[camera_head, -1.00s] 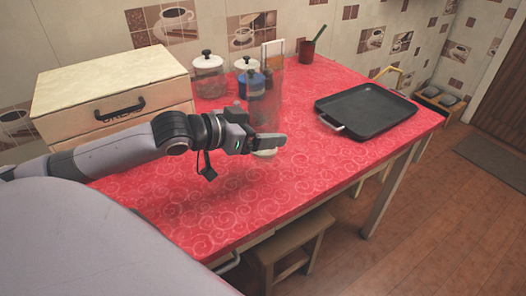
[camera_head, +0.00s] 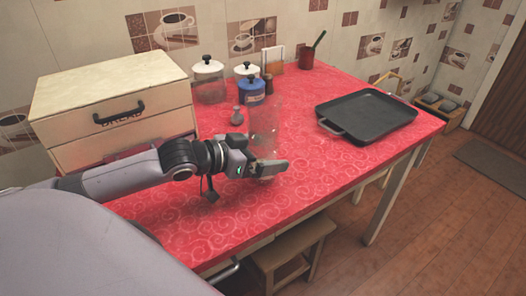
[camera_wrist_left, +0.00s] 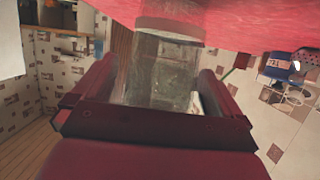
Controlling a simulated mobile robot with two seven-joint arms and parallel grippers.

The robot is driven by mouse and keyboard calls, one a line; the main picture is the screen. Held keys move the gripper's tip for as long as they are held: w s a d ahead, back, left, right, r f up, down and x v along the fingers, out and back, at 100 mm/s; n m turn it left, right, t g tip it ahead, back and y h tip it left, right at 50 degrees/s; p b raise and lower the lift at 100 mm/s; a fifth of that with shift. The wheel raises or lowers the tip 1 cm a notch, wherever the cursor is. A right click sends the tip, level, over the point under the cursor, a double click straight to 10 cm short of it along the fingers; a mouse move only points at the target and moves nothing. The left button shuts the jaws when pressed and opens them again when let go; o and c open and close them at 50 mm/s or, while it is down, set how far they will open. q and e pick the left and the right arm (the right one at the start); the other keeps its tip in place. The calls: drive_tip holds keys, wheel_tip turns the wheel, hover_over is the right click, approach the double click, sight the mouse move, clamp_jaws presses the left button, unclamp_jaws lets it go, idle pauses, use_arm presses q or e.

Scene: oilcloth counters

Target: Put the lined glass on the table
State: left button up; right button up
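The lined glass (camera_head: 264,128) is a tall clear tumbler near the front middle of the red table (camera_head: 330,160). It stands upright, and its lower part is partly hidden by my left gripper (camera_head: 272,169). In the left wrist view the glass (camera_wrist_left: 165,70) lies between the two dark red fingers (camera_wrist_left: 155,100), which close on its sides. Its base end is close to the red tablecloth there; I cannot tell whether it touches. My right gripper is not in view.
A bread box (camera_head: 115,95) stands at the left. Jars (camera_head: 208,82), a blue canister (camera_head: 252,90) and a small grey shaker (camera_head: 237,116) stand behind the glass. A black tray (camera_head: 367,115) lies at the right. The cloth between glass and tray is clear. A stool (camera_head: 292,243) stands below.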

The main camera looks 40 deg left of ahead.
use_arm(q)
drive_tip(key=shift+r, duration=0.1)
drive_tip(key=shift+p+v, duration=0.3)
drive_tip(key=shift+v, duration=1.35)
drive_tip(key=p+v, duration=0.4)
drive_tip(key=v, duration=0.4)
drive_tip(key=shift+s+a, duration=0.2)
drive_tip(key=shift+s, duration=0.05)
drive_tip(key=shift+r, duration=0.1)
